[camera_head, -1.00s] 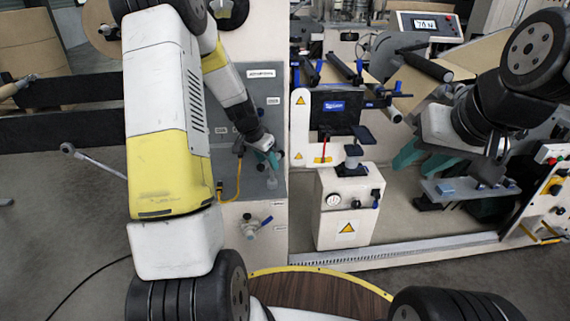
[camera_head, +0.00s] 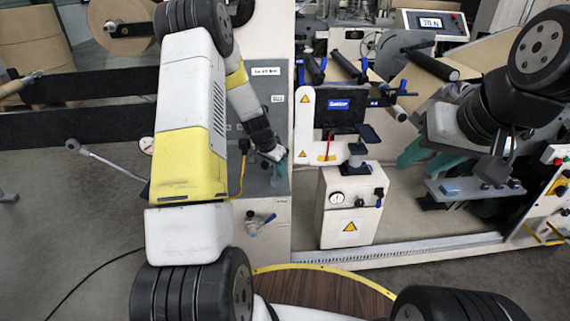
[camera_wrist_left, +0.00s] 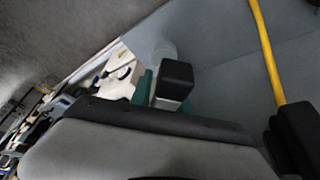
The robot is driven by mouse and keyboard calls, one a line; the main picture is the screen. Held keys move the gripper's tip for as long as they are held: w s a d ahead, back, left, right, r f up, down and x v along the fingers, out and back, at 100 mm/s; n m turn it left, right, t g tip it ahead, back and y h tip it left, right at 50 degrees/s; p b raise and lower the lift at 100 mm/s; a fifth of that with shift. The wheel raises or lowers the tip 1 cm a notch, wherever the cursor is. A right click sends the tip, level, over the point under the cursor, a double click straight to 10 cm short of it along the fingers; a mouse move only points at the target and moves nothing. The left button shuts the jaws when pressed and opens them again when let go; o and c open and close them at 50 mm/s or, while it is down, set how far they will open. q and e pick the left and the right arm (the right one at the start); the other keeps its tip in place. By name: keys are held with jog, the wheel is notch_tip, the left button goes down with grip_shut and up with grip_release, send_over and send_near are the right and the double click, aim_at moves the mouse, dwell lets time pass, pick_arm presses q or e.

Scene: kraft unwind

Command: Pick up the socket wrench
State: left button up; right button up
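The likely socket wrench is a long silver tool (camera_head: 110,164) with a round head, at the left of the head view. It slants down to the right, and its right end is hidden behind my left arm. My left gripper (camera_head: 279,165) is well to the right of it, in front of the grey machine panel. Its teal fingers are mostly hidden, and the left wrist view shows only parts of them (camera_wrist_left: 143,86), so its opening is unclear. The wrench is not recognisable in the wrist view. My right gripper (camera_head: 427,158) is open with spread teal fingers, right of the white cabinet.
A yellow hose (camera_head: 240,172) runs down beside my left forearm, and also crosses the left wrist view (camera_wrist_left: 266,50). The white cabinet (camera_head: 348,208) stands right of the panel. Grey floor is open at the lower left.

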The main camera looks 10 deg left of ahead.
pick_arm(q)
grip_shut()
jog(key=shift+r, duration=0.15)
